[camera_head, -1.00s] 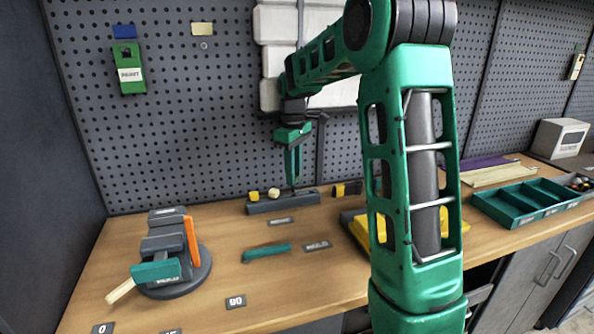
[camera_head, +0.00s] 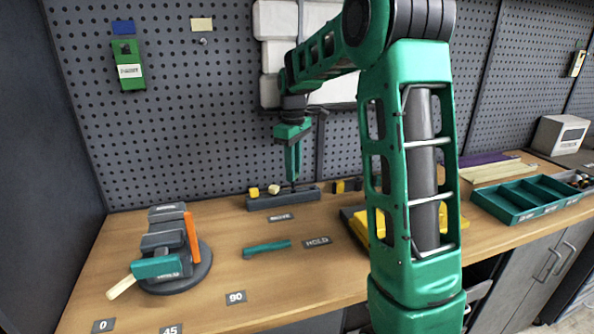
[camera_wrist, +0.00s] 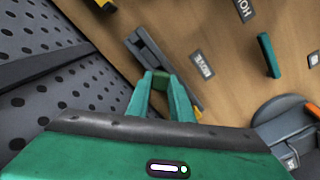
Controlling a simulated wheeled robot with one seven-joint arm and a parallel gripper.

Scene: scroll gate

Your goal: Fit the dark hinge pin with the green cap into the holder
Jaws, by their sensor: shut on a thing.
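My gripper (camera_head: 293,178) points down over the long dark grey block (camera_head: 270,203) near the pegboard. Its fingers are shut on the pin's green cap (camera_wrist: 161,76), seen between the fingertips in the wrist view. A thin dark shaft shows below the fingertips in the head view, reaching down to the block. I cannot tell whether it sits in the block or just above it. A dark grey stand with a round base (camera_head: 190,279), an orange bar and a teal part with a pale handle is at the left. The frames do not settle which piece is the holder.
A teal bar (camera_head: 267,249) and small dark labels (camera_head: 317,241) lie in front. A teal compartment tray (camera_head: 540,203) is at the right. My arm hides part of a yellow object (camera_head: 360,228). Bare wood lies mid-table.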

